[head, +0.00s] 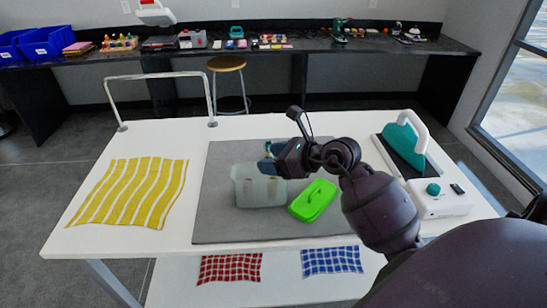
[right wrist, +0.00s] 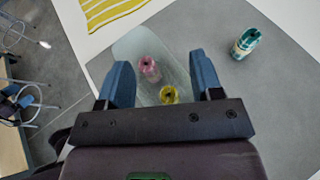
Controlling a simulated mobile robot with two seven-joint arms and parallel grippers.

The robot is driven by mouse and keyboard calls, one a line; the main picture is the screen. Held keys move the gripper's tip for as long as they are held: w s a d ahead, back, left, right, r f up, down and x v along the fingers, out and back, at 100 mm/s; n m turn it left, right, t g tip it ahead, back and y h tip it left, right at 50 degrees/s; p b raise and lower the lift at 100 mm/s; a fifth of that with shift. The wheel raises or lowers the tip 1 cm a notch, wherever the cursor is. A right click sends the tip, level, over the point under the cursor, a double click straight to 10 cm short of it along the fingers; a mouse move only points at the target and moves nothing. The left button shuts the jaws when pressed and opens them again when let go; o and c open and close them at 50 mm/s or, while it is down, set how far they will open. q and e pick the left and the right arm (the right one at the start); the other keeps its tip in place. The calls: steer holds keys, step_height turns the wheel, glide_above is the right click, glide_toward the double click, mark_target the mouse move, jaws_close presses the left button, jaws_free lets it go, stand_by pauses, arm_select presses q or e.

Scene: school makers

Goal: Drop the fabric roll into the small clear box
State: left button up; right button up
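The small clear box (head: 258,190) stands on the grey mat, and it also shows in the right wrist view (right wrist: 177,52). A pink roll (right wrist: 149,68) and a yellow roll (right wrist: 168,94) show inside its outline there. A teal roll with a pale label (right wrist: 245,43) lies on the mat outside the box. I cannot tell which one is the fabric roll. My right gripper (head: 270,160) is over the box, and its blue fingers are spread apart with nothing between them (right wrist: 163,82). My left gripper is out of view.
A bright green container (head: 313,200) lies just right of the box on the mat (head: 222,220). A yellow striped cloth (head: 130,192) lies left. A teal iron (head: 405,140) stands right. The table is clear between cloth and mat.

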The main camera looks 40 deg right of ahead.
steer(key=shift+s+d, duration=0.1)
steer(key=v, duration=1)
steer(key=shift+s+r, duration=0.2)
steer(key=shift+r, duration=0.05)
